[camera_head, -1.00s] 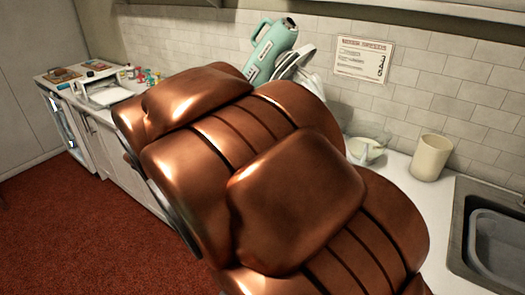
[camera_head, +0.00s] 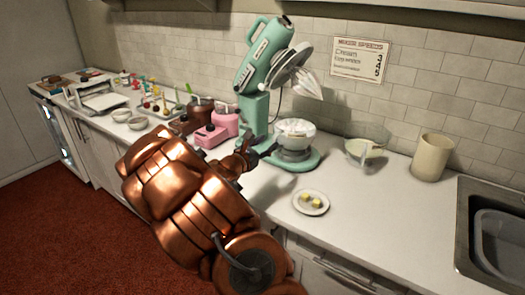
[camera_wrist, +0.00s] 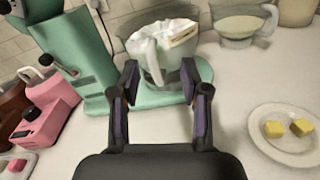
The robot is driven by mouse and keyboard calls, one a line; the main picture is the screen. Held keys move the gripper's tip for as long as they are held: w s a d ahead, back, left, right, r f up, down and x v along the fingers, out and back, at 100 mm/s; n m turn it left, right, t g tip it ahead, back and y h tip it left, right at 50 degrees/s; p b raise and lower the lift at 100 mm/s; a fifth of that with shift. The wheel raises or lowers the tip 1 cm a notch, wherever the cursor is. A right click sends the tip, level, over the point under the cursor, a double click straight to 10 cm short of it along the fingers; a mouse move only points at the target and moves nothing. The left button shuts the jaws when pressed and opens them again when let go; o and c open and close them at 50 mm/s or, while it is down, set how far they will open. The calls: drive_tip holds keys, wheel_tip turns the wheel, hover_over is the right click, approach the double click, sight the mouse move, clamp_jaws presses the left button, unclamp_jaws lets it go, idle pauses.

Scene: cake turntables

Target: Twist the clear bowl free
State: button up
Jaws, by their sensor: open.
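The clear bowl (camera_head: 296,133) sits on the base of the teal stand mixer (camera_head: 262,75), with pale contents inside. The mixer's head is tilted up above it. In the wrist view the bowl (camera_wrist: 172,58) stands upright just beyond my fingertips, its handle facing me. My gripper (camera_head: 262,150) is open and empty, in front and to the left of the bowl. In the wrist view my gripper (camera_wrist: 160,82) has one finger on each side of the bowl's near part. I cannot tell whether either finger touches it.
A pink appliance (camera_head: 220,128) stands left of the mixer. A plate (camera_head: 311,202) with yellow pieces lies at the counter front. Another clear bowl (camera_head: 362,152) and a cream canister (camera_head: 432,157) stand to the right, before the sink (camera_head: 490,240). The counter between is clear.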

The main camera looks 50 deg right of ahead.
sight(274, 138)
drive_tip(key=shift+n+t, duration=0.5)
drive_tip(key=shift+n, duration=0.1)
drive_tip(key=shift+w+d+f+p, duration=0.3)
drive_tip(key=shift+d+p, duration=0.15)
drive_tip(key=shift+d, duration=0.95)
drive_tip(key=shift+w+d+f+p, duration=0.25)
drive_tip(key=shift+d+p, duration=0.2)
drive_tip(key=shift+d, duration=0.95)
drive_tip(key=shift+w+d+f+p, duration=0.25)
drive_tip(key=shift+d+p, duration=0.2)
drive_tip(key=shift+d, duration=0.95)
drive_tip(key=shift+c, duration=0.5)
clamp_jaws()
drive_tip(key=shift+t+b, duration=0.3)
drive_tip(key=shift+b, duration=0.85)
drive_tip(key=shift+s+n+t+b, duration=0.7)
drive_tip(key=shift+t+b, duration=0.1)
drive_tip(key=shift+b, duration=2)
drive_tip(key=shift+t+b, duration=0.3)
drive_tip(key=shift+b, duration=0.7)
drive_tip(key=shift+s+n+t+y+b, duration=0.4)
drive_tip(key=shift+s+n+t+b, duration=0.35)
drive_tip(key=shift+b, duration=2.75)
